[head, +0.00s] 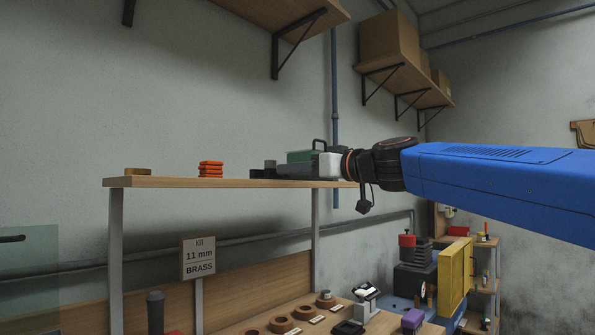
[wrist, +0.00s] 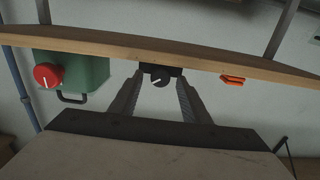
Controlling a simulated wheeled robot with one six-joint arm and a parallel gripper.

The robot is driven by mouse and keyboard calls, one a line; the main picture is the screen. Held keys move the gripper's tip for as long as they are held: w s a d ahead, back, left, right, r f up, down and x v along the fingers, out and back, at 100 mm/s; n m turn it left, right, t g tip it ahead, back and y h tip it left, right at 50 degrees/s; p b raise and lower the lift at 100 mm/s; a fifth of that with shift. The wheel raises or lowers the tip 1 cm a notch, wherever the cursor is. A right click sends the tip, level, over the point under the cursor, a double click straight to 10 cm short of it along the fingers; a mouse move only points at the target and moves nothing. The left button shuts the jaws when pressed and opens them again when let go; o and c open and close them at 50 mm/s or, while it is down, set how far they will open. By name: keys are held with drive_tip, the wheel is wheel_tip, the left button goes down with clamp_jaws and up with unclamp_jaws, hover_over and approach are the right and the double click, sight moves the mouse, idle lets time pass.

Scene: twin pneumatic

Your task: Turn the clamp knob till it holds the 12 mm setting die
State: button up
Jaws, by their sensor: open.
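My gripper (head: 258,173) is at the upper shelf's front, its dark fingers pointing left in the head view. In the wrist view, which looks upside down, the open gripper (wrist: 160,88) has a finger on each side of a small black knob (wrist: 160,81) with a white mark. The knob sits on a black block (wrist: 152,68) at the shelf. I see no clear contact. A green box (wrist: 75,78) with a handle carries a red knob (wrist: 47,76) with a white pointer. I cannot tell for certain which is the clamp knob. I cannot make out a 12 mm die.
The upper shelf (head: 225,183) also holds orange pieces (head: 210,169) and a brass-coloured disc (head: 138,171). Below are a sign reading "KIT 11 mm BRASS" (head: 198,258), several brown rings on a bench, and a yellow panel (head: 455,275). The shelf between disc and orange pieces is clear.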

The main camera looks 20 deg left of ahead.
drive_tip(key=c, duration=1)
drive_tip(key=shift+c, duration=0.2)
drive_tip(key=shift+m, duration=2.4)
drive_tip(key=o, duration=1)
drive_tip(key=shift+o, duration=0.2)
